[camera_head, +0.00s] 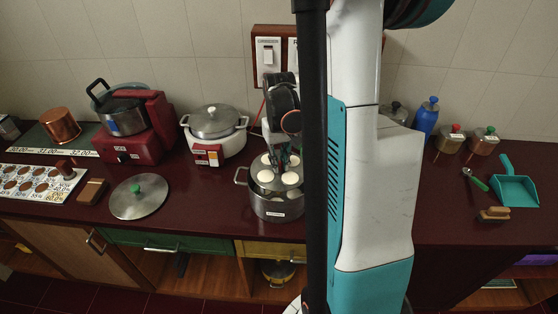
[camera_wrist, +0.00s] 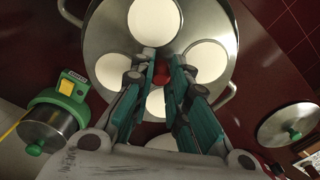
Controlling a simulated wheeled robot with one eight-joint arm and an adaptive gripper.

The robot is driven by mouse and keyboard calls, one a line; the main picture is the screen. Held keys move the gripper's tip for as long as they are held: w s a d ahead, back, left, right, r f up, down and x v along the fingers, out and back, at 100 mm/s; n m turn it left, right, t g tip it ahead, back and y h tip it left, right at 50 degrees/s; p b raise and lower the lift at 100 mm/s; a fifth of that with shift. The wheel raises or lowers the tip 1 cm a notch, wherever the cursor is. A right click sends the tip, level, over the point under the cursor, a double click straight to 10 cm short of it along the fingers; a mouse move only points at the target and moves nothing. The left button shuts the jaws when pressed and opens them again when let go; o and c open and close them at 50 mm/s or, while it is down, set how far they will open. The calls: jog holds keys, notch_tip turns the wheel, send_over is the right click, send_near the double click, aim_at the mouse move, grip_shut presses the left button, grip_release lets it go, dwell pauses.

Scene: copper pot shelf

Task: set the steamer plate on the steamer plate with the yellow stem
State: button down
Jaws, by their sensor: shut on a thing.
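A steamer plate (camera_head: 278,185) with several white round cakes is at the mouth of a steel pot (camera_head: 278,208). It also shows in the wrist view (camera_wrist: 188,35), almost filling the pot's mouth. My gripper (camera_wrist: 162,78) is above the plate's middle, its fingers closed around a red stem (camera_wrist: 161,72). In the head view my gripper (camera_head: 280,158) points down over the pot. I cannot tell whether the plate is resting or held slightly raised. No yellow stem shows; anything beneath the plate is hidden.
A steel lid (camera_head: 139,200) with a green knob lies left of the pot. A white cooker (camera_head: 214,133) and a red stove (camera_head: 138,132) stand behind left. A dustpan (camera_head: 514,185), brush (camera_head: 494,214) and bottles are at right. My arm hides the counter's middle.

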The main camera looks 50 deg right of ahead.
aim_at(280, 169)
jog(key=shift+f, duration=0.15)
jog(key=shift+f+b, duration=1.8)
jog(key=shift+f, duration=0.2)
jog(key=shift+b, duration=0.35)
dwell(0.7)
jog(key=shift+f+b, duration=0.3)
jog(key=shift+f, duration=0.15)
jog(key=shift+f+b, duration=0.7)
jog(key=shift+b, duration=0.05)
dwell(0.8)
jog(key=shift+f+b, duration=0.3)
jog(key=shift+f, duration=0.05)
jog(key=shift+f, duration=0.25)
dwell(0.5)
jog(key=c, duration=1.5)
grip_release()
jog(key=shift+o, duration=0.2)
